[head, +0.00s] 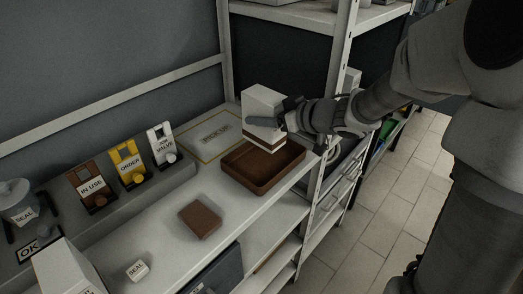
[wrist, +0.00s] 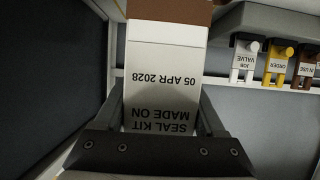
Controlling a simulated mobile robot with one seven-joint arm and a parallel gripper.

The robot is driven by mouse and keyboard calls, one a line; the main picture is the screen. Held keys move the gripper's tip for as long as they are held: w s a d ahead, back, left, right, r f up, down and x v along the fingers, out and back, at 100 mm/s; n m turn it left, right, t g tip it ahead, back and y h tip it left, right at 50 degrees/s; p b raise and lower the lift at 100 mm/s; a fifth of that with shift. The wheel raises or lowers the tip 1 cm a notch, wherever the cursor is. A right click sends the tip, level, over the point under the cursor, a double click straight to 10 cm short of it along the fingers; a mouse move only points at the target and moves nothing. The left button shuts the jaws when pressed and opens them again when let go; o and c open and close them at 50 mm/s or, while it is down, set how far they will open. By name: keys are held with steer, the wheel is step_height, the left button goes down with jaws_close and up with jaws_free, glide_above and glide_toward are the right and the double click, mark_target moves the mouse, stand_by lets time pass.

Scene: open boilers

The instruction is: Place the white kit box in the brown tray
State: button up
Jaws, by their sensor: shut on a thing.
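The white kit box (head: 263,108) with a brown band is held by my gripper (head: 282,122) in the head view. In the wrist view the white kit box (wrist: 165,80) fills the space between the two fingers of my gripper (wrist: 160,120), with upside-down text reading "SEAL KIT MADE ON 05 APR 2028". The brown tray (head: 256,185) lies on the shelf top, and the box appears over its back part. I cannot tell whether the box touches the tray. The visible part of the tray is empty.
An outlined "PICK UP" area (head: 212,134) is left of the box. Tag holders (head: 128,163) stand on a ledge at left. A shelf post (head: 335,75) rises behind my gripper.

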mark_target(264, 140)
step_height(264, 140, down, 8)
steer(key=shift+r+b, duration=0.25)
steer(key=shift+b, duration=0.8)
steer(key=shift+f, duration=0.15)
steer(key=o, duration=1.5)
steer(key=shift+o, duration=0.2)
steer(key=p+v, duration=0.2)
steer(key=v, duration=1)
steer(key=shift+r, duration=0.25)
